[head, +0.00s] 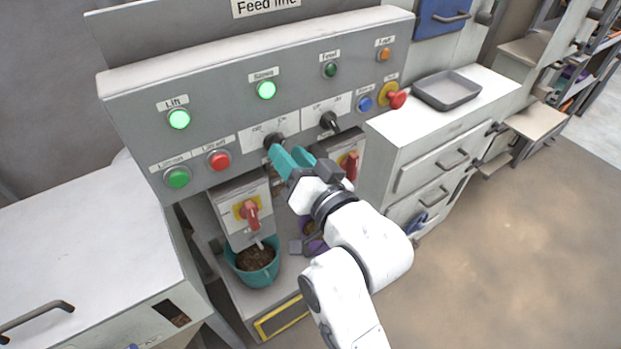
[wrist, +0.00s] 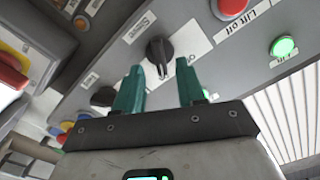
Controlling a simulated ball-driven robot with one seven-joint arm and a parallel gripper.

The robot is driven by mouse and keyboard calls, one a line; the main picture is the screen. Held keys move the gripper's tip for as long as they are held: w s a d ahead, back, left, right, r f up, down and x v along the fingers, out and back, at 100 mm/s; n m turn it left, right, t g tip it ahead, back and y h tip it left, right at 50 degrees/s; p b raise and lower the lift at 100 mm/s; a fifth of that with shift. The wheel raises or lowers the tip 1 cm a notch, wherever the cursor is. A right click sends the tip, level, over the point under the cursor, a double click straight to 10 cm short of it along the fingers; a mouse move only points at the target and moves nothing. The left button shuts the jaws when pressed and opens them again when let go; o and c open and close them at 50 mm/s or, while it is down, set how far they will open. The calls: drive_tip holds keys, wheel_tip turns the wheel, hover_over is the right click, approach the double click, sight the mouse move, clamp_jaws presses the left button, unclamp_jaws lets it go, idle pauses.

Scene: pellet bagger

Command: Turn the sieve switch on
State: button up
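The sieve switch is a black rotary knob (head: 273,140) on the grey panel, below the lit green Sieve lamp (head: 266,90). The wrist view shows the knob (wrist: 158,52) close up, its bar running roughly up and down in that picture beside a white "Sieve" label. My gripper (head: 286,157) is at the knob with teal fingers apart. In the wrist view the open gripper (wrist: 159,68) has one finger on each side of the knob's lower end. I cannot tell whether either finger touches it. In the head view the fingers partly hide the knob.
A second black knob (head: 329,122) is close on the right. Green (head: 177,178) and red (head: 219,159) lift buttons are on the left. A red-handled isolator (head: 250,212) is below. A red mushroom button (head: 397,99) sticks out at the right. The Lift lamp (head: 179,119) is lit.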

drive_tip(key=b+v, duration=0.1)
drive_tip(key=v, duration=0.7)
drive_tip(key=shift+s+b, duration=0.2)
drive_tip(key=shift+b, duration=0.1)
drive_tip(key=shift+d, duration=0.15)
drive_tip(key=s+d+f+g+h, duration=0.3)
drive_tip(key=d+f, duration=0.4)
drive_tip(key=f, duration=0.2)
drive_tip(key=s+d+f+g+h, duration=0.35)
drive_tip(key=d+f, duration=0.35)
drive_tip(key=f, duration=0.3)
drive_tip(key=s+d+f+g+h, duration=0.1)
drive_tip(key=s+d+f+g, duration=0.1)
drive_tip(key=s, duration=0.4)
drive_tip(key=s+d+f+g+h, duration=0.1)
drive_tip(key=s+d+f+g, duration=0.2)
drive_tip(key=s+d+f, duration=0.2)
drive_tip(key=s+d+f+m+g+h, duration=0.1)
drive_tip(key=s+d+f, duration=0.3)
drive_tip(key=s, duration=0.4)
drive_tip(key=shift+s+d+g+h, duration=0.25)
drive_tip(key=shift+d+g+h, duration=0.1)
drive_tip(key=shift+d+g, duration=0.45)
